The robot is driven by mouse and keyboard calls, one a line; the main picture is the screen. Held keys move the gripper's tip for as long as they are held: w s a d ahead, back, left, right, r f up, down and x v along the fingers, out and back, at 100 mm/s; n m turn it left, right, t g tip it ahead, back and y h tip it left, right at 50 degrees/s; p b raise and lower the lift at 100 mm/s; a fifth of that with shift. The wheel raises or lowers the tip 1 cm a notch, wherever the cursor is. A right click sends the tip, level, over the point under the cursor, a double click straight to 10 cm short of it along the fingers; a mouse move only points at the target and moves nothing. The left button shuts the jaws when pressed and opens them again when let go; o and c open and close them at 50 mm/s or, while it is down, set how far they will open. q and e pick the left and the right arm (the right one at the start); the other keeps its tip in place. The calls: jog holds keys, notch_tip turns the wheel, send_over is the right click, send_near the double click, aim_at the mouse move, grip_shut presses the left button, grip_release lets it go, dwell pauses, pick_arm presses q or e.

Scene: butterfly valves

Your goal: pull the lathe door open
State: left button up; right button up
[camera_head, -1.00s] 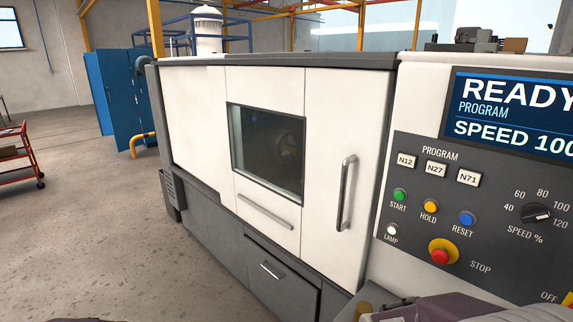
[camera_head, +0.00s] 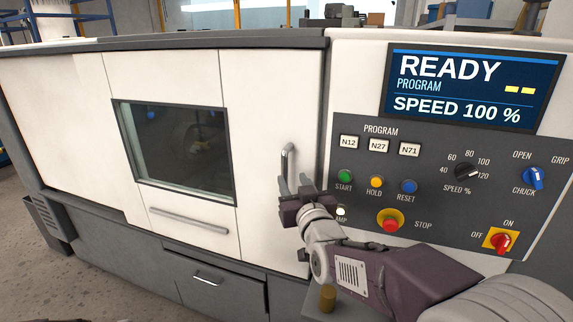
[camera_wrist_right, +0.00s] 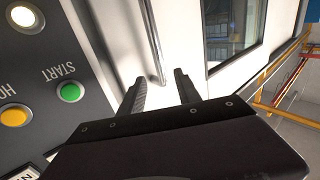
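The lathe door (camera_head: 262,90) is a white panel with a dark window (camera_head: 175,150) in it, and it looks closed. Its vertical grey bar handle (camera_head: 288,160) is at the door's right side, its lower part hidden behind my right gripper. My right gripper (camera_head: 296,183) is open and empty in front of the handle's lower end. In the right wrist view, the handle (camera_wrist_right: 154,40) runs down between the two open fingertips (camera_wrist_right: 160,78). I cannot tell whether the fingers reach around it. My left gripper is not in view.
The control panel (camera_head: 350,270) with its buttons, knobs and READY screen (camera_head: 470,85) is close to the right of the handle, behind my right arm. A horizontal bar (camera_head: 190,220) sits below the window and a drawer (camera_head: 215,290) lower down. Open floor (camera_head: 25,260) is at the left.

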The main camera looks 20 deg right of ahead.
aim_at(286, 168)
jog(key=w, duration=0.1)
jog(key=w+p, duration=0.1)
jog(key=shift+w+d+r, duration=0.15)
jog(key=shift+w+d, duration=0.1)
jog(key=shift+w, duration=0.05)
jog(key=w, duration=0.2)
jog(key=w+p, duration=0.1)
jog(key=w, duration=0.2)
jog(key=shift+w+a+f, duration=0.2)
jog(key=shift+w+a, duration=0.15)
jog(key=shift+a, duration=0.05)
jog(key=shift+w+d, duration=0.1)
jog(key=shift+w, duration=0.2)
jog(key=shift+d, duration=0.15)
jog(key=shift+c, duration=1.2)
grip_shut()
jog(key=shift+f, duration=0.1)
